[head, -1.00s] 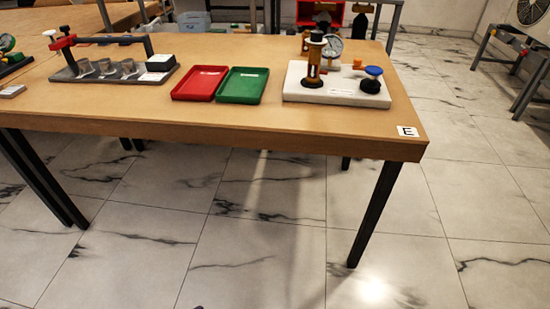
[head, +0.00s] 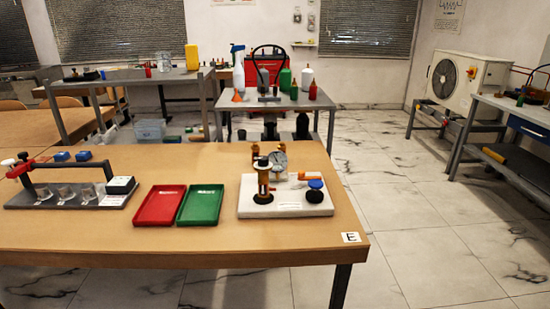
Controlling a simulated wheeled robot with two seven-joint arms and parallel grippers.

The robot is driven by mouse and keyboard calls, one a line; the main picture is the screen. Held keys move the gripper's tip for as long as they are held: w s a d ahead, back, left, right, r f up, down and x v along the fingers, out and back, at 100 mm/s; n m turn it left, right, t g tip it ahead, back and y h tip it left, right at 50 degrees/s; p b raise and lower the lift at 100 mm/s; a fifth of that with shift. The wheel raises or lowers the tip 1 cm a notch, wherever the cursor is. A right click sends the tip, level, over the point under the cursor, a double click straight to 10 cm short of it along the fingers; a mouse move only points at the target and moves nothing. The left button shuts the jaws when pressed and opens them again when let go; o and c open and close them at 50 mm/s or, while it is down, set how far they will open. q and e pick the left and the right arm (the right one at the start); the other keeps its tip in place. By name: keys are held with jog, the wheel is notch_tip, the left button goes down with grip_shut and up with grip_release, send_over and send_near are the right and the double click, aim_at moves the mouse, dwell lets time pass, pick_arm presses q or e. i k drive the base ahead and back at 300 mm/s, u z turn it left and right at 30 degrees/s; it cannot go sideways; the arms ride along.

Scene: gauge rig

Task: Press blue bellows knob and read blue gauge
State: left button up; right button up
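The gauge rig is a white base plate (head: 262,210) on the right part of the wooden table. A blue knob (head: 315,184) sits on a black bellows (head: 314,196) at the plate's right side. A round white-faced gauge (head: 278,160) stands at the back of the plate, partly behind a brass column (head: 263,181) with a dark top. Its reading is too small to make out, and I cannot tell if it is the blue gauge. Neither of my grippers is in view.
A red tray (head: 160,205) and a green tray (head: 201,204) lie left of the rig. The wooden table (head: 230,241) has a clear front strip and an E label (head: 351,237). Marble floor is free at right.

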aim_at(315, 184)
jog(key=z, duration=1.35)
jog(key=i, duration=0.85)
jog(key=u, duration=2.4)
